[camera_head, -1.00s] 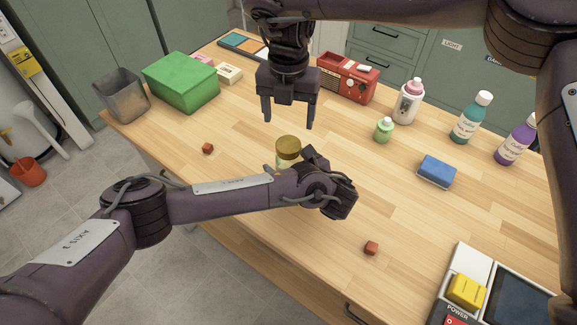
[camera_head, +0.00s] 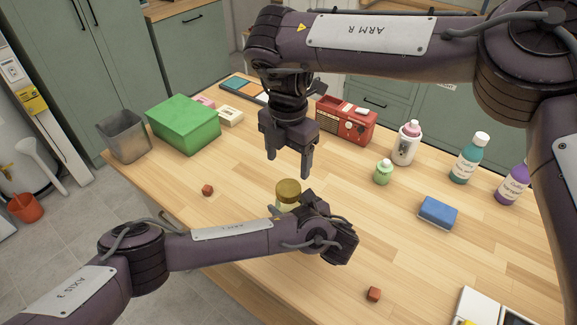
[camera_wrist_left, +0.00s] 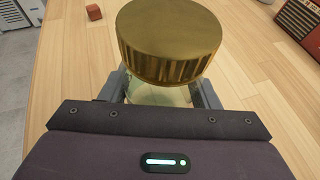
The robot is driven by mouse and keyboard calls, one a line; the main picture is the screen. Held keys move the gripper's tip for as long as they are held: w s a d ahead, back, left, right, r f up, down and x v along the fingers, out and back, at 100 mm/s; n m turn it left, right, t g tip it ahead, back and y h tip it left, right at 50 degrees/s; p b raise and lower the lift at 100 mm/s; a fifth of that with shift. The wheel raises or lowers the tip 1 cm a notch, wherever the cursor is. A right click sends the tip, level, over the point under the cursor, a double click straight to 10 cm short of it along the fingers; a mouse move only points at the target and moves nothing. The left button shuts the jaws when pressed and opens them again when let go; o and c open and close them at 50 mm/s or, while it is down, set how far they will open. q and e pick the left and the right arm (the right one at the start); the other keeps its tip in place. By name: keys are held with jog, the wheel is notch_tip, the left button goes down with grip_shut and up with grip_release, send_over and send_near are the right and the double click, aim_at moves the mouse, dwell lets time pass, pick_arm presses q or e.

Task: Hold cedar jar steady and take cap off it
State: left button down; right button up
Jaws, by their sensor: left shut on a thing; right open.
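The cedar jar stands upright on the wooden table, with a brass-coloured ribbed cap (camera_head: 288,191) on top; the cap fills the upper middle of the left wrist view (camera_wrist_left: 170,42). Its pale glass body (camera_wrist_left: 152,94) shows just under the cap between the left fingers. My left gripper (camera_wrist_left: 160,92) is shut on the jar body below the cap; in the head view its fingers are mostly hidden behind the wrist. My right gripper (camera_head: 288,160) is open and empty, pointing down above and just behind the cap, apart from it.
On the table (camera_head: 240,165) lie small red cubes (camera_head: 207,190) (camera_head: 373,294) and a blue sponge (camera_head: 437,212). A green box (camera_head: 184,124), a bin (camera_head: 122,137), a red radio (camera_head: 346,121), a green bottle (camera_head: 383,172) and taller bottles (camera_head: 469,158) stand around the edges.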

aim_at(289, 188)
jog(key=m, duration=0.4)
jog(key=shift+m, duration=0.3)
jog(key=m, duration=0.4)
jog(key=shift+m, duration=0.3)
jog(key=m, duration=0.8)
jog(key=shift+d+f, duration=0.1)
jog(key=shift+s+f, duration=0.1)
jog(key=shift+f, duration=3.8)
